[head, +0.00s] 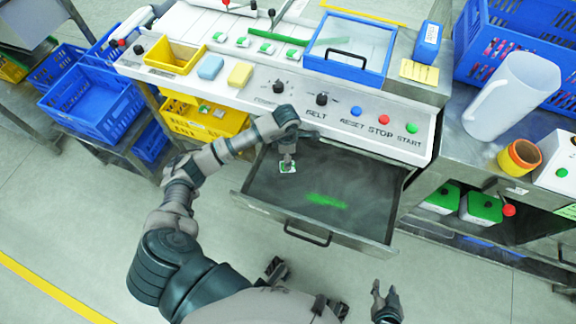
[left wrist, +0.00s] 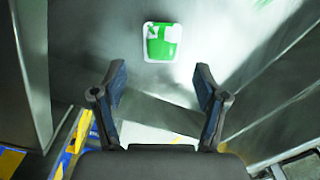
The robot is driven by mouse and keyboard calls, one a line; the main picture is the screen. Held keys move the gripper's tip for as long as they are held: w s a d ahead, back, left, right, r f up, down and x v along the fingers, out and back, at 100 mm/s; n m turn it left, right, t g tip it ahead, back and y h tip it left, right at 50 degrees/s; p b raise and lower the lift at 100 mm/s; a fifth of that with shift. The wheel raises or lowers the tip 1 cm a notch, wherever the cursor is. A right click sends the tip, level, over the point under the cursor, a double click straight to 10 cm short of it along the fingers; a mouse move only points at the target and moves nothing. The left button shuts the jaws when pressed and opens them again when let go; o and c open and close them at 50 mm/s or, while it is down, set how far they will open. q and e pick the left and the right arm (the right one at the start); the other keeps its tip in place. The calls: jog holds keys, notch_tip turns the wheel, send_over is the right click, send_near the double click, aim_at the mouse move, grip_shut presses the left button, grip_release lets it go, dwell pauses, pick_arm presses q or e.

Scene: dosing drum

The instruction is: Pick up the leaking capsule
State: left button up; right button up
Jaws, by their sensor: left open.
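The capsule (head: 287,167) is a small white pack with a green patch. It lies in the open drawer (head: 262,209), near its back left. In the left wrist view the capsule (left wrist: 161,42) lies on grey metal, ahead of the fingertips and clear of them. My left gripper (head: 288,157) reaches into the drawer just above the capsule. In the left wrist view the left gripper (left wrist: 160,78) is open, with nothing between its fingers. My right gripper (head: 386,294) is open and empty at the bottom, outside the drawer.
A green smear (head: 326,201) marks the drawer floor. The control panel (head: 350,118) with buttons and knobs stands behind the drawer. Blue crates (head: 92,101) and a yellow bin (head: 203,119) are at left. A clear pitcher (head: 512,95) stands at right. The floor in front is mostly free.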

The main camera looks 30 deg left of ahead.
pick_arm(q)
jog(key=f, duration=0.3)
jog(key=f+b, duration=0.1)
jog(key=f, duration=0.1)
jog(key=shift+d, duration=0.25)
jog(key=shift+f, duration=0.45)
jog(key=shift+a, duration=0.1)
pick_arm(e)
jog(key=w+r+t, duration=0.1)
jog(key=w, duration=0.1)
jog(key=w+a+r+t, duration=0.1)
jog(key=shift+w+a+r+t+y, duration=0.1)
jog(key=shift+w+t+y, duration=0.25)
jog(key=shift+t+y, duration=0.05)
pick_arm(q)
jog(key=shift+c, duration=1.4)
jog(key=c, duration=0.6)
